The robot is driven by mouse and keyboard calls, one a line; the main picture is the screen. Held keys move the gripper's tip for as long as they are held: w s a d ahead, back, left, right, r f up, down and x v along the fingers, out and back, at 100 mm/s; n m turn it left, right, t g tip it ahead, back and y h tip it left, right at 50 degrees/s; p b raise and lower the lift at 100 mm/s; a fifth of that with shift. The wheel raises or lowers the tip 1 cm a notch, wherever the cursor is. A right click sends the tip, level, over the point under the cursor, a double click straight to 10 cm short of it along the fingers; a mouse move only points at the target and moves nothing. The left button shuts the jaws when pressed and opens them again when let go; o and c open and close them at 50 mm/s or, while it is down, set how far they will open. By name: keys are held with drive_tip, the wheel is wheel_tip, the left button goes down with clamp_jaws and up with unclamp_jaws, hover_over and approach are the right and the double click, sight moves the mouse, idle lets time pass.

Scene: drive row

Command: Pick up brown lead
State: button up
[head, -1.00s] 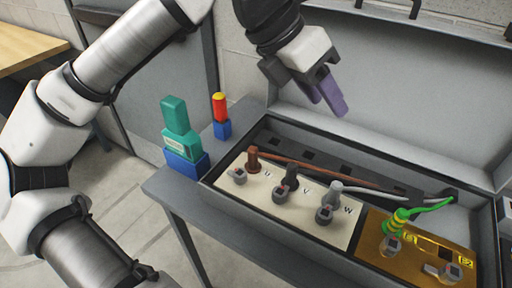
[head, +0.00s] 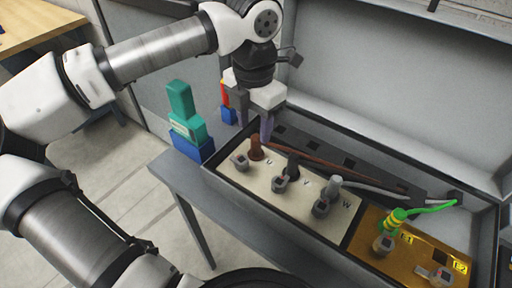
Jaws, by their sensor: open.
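The brown lead (head: 256,150) stands with its brown plug end by the U mark on the cream terminal plate (head: 300,203). Its brown cable (head: 330,170) runs right along the back of the box. My gripper (head: 256,128) points down just above and behind the brown plug, its purple fingers apart and empty. One finger is close to the plug in the picture; I cannot tell whether it touches.
Black (head: 292,164) and grey (head: 334,185) leads stand to the right at V and W. A green-yellow lead (head: 394,220) is on the brass plate (head: 408,250). A teal tool (head: 186,115) stands in a blue holder (head: 192,146) on the left; a red-yellow tool (head: 226,98) is partly hidden behind my gripper.

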sight(256, 136)
drive_tip(key=shift+s+d+f+p, duration=0.15)
drive_tip(key=shift+f+p, duration=0.6)
drive_tip(key=shift+f, duration=1.9)
clamp_jaws()
drive_tip(key=shift+r, duration=0.1)
